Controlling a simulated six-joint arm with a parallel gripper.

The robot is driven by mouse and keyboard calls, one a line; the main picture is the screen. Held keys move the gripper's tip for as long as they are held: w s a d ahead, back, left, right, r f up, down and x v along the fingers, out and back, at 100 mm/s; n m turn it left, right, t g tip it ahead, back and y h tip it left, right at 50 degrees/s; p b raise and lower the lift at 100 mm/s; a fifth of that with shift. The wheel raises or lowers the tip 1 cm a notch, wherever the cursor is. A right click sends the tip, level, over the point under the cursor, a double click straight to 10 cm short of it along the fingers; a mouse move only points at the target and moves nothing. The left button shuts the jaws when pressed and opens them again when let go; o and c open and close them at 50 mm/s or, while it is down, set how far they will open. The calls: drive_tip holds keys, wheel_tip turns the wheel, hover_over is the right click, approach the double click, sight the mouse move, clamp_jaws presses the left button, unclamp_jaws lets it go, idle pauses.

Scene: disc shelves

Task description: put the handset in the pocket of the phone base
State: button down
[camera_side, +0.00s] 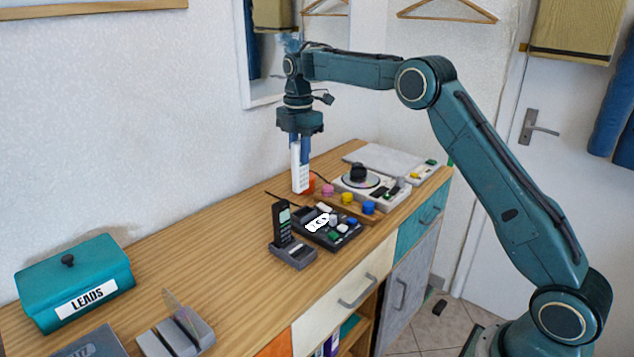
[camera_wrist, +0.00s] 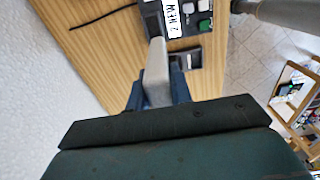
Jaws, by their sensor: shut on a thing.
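My gripper (camera_side: 299,148) is shut on a white handset (camera_side: 300,172) with a keypad, held upright above the wooden top. In the wrist view, the pale handset (camera_wrist: 157,72) sticks out between the blue fingers. A dark console (camera_side: 345,238), perhaps the phone base, lies below and to the right, with coloured keys and a white label. It also shows in the wrist view (camera_wrist: 150,12), where its label reads "2 NEW". A black handset (camera_side: 282,222) stands in a small grey cradle (camera_side: 293,257) beside the console. I cannot make out the pocket clearly.
A strip with pink, yellow and blue knobs (camera_side: 347,198) and a turntable-like device (camera_side: 372,184) stand behind the console. An orange object (camera_side: 309,184) is close to the held handset. A teal "LEADS" box (camera_side: 74,280) is far left. The wooden top between is clear.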

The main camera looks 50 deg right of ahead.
sight(303, 182)
drive_tip(key=shift+w+d+f, duration=0.3)
drive_tip(key=shift+d+f, duration=0.15)
drive_tip(key=shift+d, duration=0.05)
drive_tip(key=shift+w+d+f, duration=0.25)
drive_tip(key=shift+d+f, duration=0.15)
drive_tip(key=shift+d, duration=0.05)
drive_tip(key=shift+f, duration=4)
drive_tip(key=shift+f, duration=0.1)
drive_tip(key=c, duration=1.3)
unclamp_jaws()
drive_tip(key=shift+o, duration=0.2)
wheel_tip(303, 182, up, 12)
drive_tip(key=shift+r, duration=0.1)
